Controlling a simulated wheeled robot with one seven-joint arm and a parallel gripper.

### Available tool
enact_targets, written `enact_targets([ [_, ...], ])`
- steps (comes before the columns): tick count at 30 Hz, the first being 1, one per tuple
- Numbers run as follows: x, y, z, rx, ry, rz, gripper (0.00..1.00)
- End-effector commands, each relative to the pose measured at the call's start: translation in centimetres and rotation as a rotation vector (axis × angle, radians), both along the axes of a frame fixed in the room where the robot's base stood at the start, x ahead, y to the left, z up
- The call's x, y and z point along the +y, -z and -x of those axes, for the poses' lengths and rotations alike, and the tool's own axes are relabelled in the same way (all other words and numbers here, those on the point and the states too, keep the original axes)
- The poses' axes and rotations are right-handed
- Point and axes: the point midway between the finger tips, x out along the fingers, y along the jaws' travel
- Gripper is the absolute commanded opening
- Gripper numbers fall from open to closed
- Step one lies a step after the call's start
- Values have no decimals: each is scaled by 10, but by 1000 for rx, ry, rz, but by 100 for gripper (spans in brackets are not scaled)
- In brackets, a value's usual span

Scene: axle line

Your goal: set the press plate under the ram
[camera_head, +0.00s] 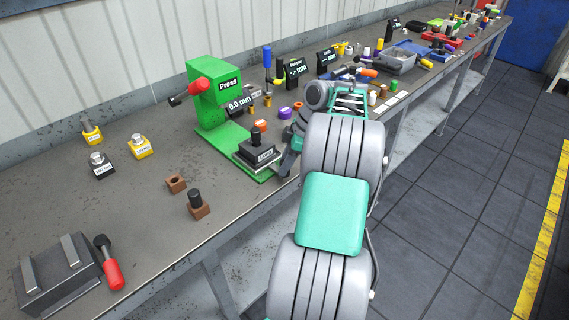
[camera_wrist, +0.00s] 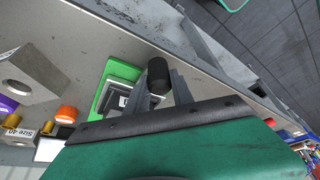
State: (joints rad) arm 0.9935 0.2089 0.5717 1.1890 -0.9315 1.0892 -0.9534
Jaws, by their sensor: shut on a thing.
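The green press (camera_head: 213,92) stands on the bench with a red-handled lever and a 0.0 mm display. Its ram is not clearly visible. The press plate (camera_head: 262,155) is a dark, labelled block with a black knob on top, at the front end of the green press base (camera_head: 222,149). It lies in front of the press head, not under it. My gripper (camera_head: 285,160) is at the plate's right side, shut on it. In the wrist view the black knob (camera_wrist: 158,75) shows at my fingers (camera_wrist: 165,92); the plate (camera_wrist: 114,98) is partly hidden by my gripper.
Brown blocks (camera_head: 198,210) and weights (camera_head: 139,147) lie left of the press. A grey fixture (camera_head: 62,278) with a red-handled lever is at the near left. Small coloured parts and black displays (camera_head: 297,70) crowd the bench beyond. The bench's front edge runs beneath my arm.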

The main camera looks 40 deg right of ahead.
Motion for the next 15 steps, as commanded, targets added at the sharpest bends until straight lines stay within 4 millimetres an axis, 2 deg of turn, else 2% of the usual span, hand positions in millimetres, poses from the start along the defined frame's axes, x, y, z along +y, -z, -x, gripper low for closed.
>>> enact_targets([
  [1,0,0,0,0,0,0,16],
  [7,0,0,0,0,0,0,0],
  [15,0,0,0,0,0,0,0],
])
